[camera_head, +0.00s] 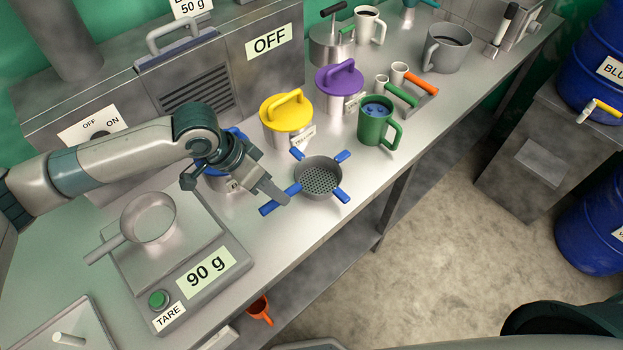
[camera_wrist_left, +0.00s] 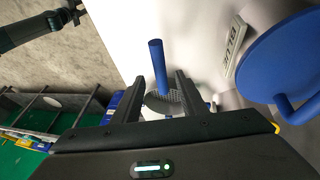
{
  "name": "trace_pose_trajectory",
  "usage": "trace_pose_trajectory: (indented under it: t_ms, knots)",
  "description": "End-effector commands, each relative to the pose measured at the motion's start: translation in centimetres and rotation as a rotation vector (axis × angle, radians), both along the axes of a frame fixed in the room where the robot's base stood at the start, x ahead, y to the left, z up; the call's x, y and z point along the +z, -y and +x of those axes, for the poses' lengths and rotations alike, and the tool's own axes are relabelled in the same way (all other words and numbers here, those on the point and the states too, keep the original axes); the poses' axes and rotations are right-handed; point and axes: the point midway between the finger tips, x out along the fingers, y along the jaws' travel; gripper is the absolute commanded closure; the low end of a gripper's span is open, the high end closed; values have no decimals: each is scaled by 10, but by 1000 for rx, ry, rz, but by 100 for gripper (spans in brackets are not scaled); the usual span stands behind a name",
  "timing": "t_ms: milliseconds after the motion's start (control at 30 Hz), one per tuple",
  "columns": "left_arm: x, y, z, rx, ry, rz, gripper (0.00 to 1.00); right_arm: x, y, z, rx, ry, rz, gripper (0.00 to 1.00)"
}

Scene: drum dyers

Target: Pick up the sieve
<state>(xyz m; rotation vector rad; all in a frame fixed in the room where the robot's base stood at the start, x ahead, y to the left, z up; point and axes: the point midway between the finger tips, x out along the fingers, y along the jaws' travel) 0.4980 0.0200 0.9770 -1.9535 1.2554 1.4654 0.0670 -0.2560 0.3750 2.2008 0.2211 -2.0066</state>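The sieve (camera_head: 318,176) is a grey perforated bowl with several blue handles, at the front edge of the metal counter. My left gripper (camera_head: 276,191) is just left of the bowl, at its left-hand blue handle. In the left wrist view, the two dark fingers (camera_wrist_left: 159,82) are spread, with a blue handle (camera_wrist_left: 157,66) between them and a gap on each side. Part of the sieve's bowl (camera_wrist_left: 166,103) shows between the fingers there. A dark jointed arm end at the top left of the left wrist view looks like my right arm; its fingers are unclear.
Yellow (camera_head: 286,118) and purple (camera_head: 339,86) lidded pots stand behind the sieve, with a green mug (camera_head: 377,122) to its right. A blue pot is partly hidden by my left arm. A scale (camera_head: 175,255) reading 90 g carries a pan (camera_head: 149,218) at the left.

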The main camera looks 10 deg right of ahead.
Motion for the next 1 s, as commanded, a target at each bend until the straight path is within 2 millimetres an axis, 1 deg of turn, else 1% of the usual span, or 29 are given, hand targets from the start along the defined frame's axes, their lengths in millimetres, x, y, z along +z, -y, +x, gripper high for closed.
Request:
trace_pose_trajectory:
  t_ms: [300, 433, 567, 700, 833, 1000]
  knots:
    - [-1, 0, 0, 0, 0, 0, 61, 0, 0, 0, 0, 0, 0, 69]
    - [-4, 3, 1, 0, -2, 0, 61, 5, 0, 0, 0, 0, 0, 69]
    - [-13, 9, 1, 0, -3, 1, 61, 14, 0, 0, 0, 0, 0, 69]
    - [-28, 16, 3, 0, -3, 1, 61, 24, 0, 0, 0, 0, 0, 69]
    - [-42, 22, 4, 0, -2, 0, 61, 28, 0, 0, 0, 0, 0, 69]
    - [-48, 23, 5, 0, -1, 1, 61, 28, 0, 0, 1, 0, 0, 69]
